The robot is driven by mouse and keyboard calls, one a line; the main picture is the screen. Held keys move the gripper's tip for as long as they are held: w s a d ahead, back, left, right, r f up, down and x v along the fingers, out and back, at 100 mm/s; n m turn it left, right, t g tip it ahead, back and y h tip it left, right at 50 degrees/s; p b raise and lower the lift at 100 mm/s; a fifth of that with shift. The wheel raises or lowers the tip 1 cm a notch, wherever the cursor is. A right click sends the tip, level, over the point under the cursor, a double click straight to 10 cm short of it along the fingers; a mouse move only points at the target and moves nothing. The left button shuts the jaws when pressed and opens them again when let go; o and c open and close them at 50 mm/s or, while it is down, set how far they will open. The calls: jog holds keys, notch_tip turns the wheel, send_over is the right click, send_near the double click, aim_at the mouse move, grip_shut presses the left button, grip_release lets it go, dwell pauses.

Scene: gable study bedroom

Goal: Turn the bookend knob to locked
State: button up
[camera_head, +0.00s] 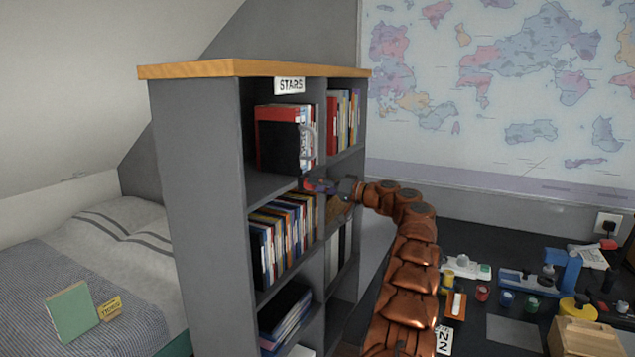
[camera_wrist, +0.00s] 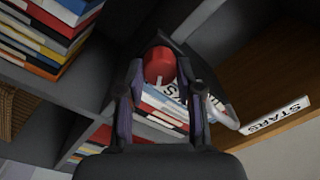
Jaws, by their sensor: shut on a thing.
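The red bookend knob (camera_wrist: 160,65) shows in the wrist view, with a pale mark on its near side. My gripper (camera_wrist: 161,82) has a finger on each side of it and is shut on it. The fingers hide part of its sides. The black bookend (camera_head: 279,146) stands in front of books in the upper left compartment, under the STARS label (camera_head: 289,85). In the head view my gripper (camera_head: 318,186) is at the front of this compartment, near its shelf edge. A white lettered plate beside the knob is partly hidden, so its setting cannot be read.
The grey bookcase (camera_head: 198,190) has a wooden top and several book-filled compartments. A bed (camera_head: 100,250) is at left. A dark desk (camera_head: 500,245) at right holds small jars and tools.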

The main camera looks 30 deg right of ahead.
jog(key=shift+m+p, duration=2.55)
jog(key=shift+m, duration=0.55)
jog(key=shift+f+m, duration=0.1)
jog(key=shift+m, duration=0.2)
jog(key=o, duration=1.2)
jog(key=shift+c, duration=0.2)
jog(key=v, duration=1.2)
jog(key=shift+a, duration=0.15)
